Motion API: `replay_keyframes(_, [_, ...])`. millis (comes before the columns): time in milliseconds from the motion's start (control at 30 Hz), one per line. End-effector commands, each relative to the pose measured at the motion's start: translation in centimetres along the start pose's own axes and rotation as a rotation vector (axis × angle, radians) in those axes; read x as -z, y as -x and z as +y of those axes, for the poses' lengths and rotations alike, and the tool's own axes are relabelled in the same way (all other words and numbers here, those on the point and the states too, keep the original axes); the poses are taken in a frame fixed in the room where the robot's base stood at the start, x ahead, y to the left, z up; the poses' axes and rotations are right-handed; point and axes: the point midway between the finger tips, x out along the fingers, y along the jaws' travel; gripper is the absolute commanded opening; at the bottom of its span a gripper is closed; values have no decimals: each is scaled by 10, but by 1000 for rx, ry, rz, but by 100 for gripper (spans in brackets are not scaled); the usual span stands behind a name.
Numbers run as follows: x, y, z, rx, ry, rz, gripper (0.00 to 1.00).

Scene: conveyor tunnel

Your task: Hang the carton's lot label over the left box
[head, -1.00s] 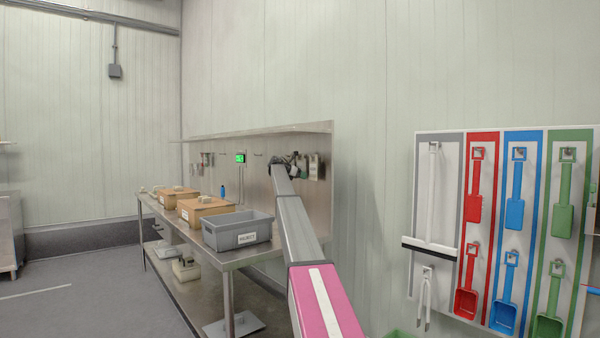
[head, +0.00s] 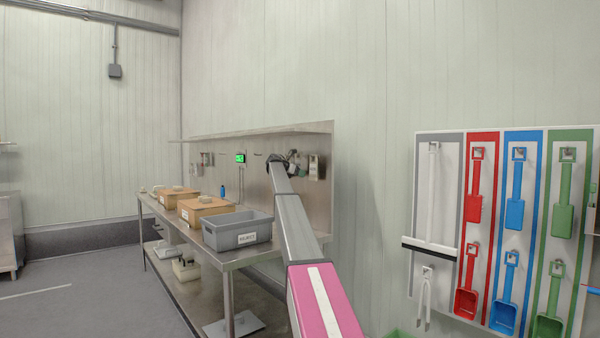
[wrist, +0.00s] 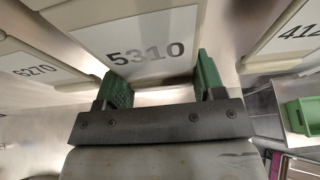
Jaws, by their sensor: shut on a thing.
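My gripper (wrist: 162,82) has green pads, shut on the sides of a pale block with a white label reading 5310 (wrist: 140,30). A block marked 5270 (wrist: 38,70) is at its left and one whose number starts with 41 (wrist: 295,38) at its right, both apart from the pads. In the head view my gripper (head: 292,160) is at the steel back panel, beside a pale hanging block (head: 314,167); the held block is mostly hidden there. Two brown cartons stand on the bench, a nearer one (head: 203,212) and a farther, left one (head: 172,199).
A grey crate (head: 238,240) with a white label stands at the bench's near end. A shelf (head: 260,131) runs above the panel. A green display (head: 240,158) and a blue bottle (head: 222,191) are behind the cartons. Coloured tools hang on a board (head: 440,200) at the right.

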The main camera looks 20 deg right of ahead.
Motion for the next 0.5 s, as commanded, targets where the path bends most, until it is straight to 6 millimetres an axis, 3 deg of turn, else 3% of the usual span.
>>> replay_keyframes(500, [10, 25, -1, 0, 0, 0, 20])
